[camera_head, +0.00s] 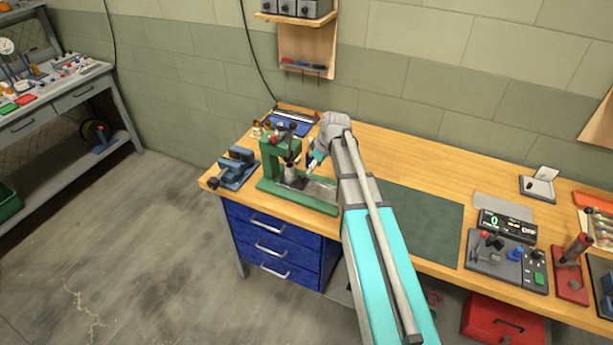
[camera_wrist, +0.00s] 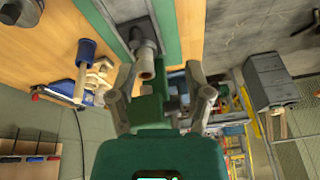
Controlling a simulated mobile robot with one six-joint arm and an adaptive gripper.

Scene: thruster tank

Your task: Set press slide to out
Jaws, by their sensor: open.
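The green press (camera_head: 270,160) stands at the left end of the workbench. Its base runs to the right, with a grey slide (camera_head: 318,190) lying along it. In the wrist view the slide (camera_wrist: 124,14) shows between green rails at the top, with a pale grey cylinder (camera_wrist: 145,62) beside it. My gripper (camera_head: 312,168) is just right of the press column, above the base. In the wrist view my gripper (camera_wrist: 160,82) has its fingers spread, with nothing clearly held. A dark green body fills the bottom of that view. My arm hides part of the base's right end.
A blue vise (camera_head: 235,168) stands close left of the press, and a blue tray (camera_head: 290,123) lies behind it. A green mat (camera_head: 420,215) lies clear to the right. A control box (camera_head: 505,262) is farther right. A wall shelf (camera_head: 306,45) hangs above.

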